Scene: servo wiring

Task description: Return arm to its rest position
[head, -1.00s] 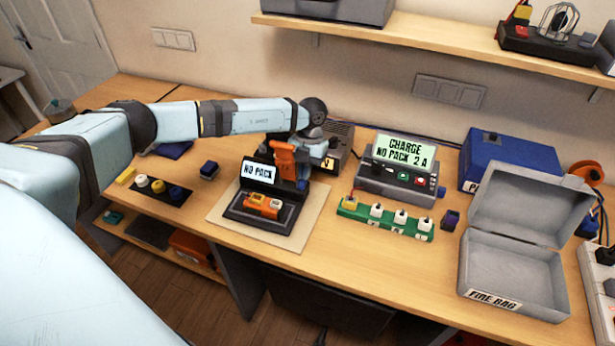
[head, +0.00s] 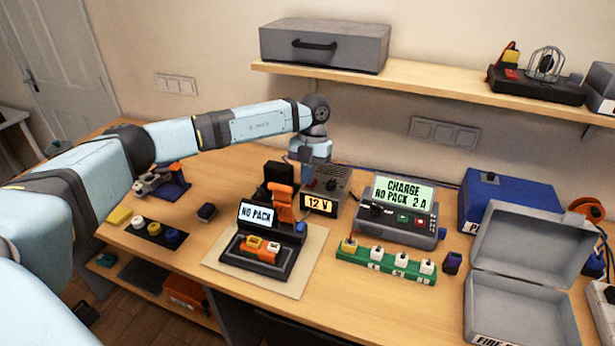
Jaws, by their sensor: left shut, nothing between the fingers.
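My left arm reaches in from the left over the bench. My left gripper (head: 308,178) points down at the front of the grey 12 V supply box (head: 340,183), behind the NO PACK stand (head: 256,214) with its orange part (head: 283,202). The gripper is small here and partly hidden behind the stand's upright; it is shut and holds nothing. I cannot tell whether its tips touch the supply box. My right gripper is not in view.
A charger (head: 398,212) and a green socket strip (head: 386,262) stand to the right. An open grey fire bag box (head: 520,305) is at the far right. A shelf (head: 430,85) overhangs the back. Small connectors lie on a dark mat (head: 153,231) at the left.

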